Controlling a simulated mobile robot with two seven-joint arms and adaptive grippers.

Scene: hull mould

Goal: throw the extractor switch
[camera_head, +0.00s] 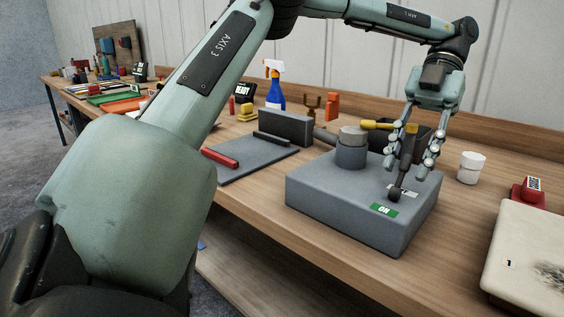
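The extractor switch is a grey box (330,197) on the wooden bench. A dark lever (409,148) rises from a round black pivot on its top. A green ON label (384,210) lies on the near side of the pivot, and a pale label, partly hidden, lies behind it. My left gripper (405,171) points down over the box with its fingers apart, one on each side of the lever. I see no clear grip on the lever; whether a finger touches it is hard to tell. My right gripper is not in view.
A white jar (470,167), a red stamp-like block (527,194) and a pale slab (530,262) lie to the right. A blue spray bottle (275,92) stands behind.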

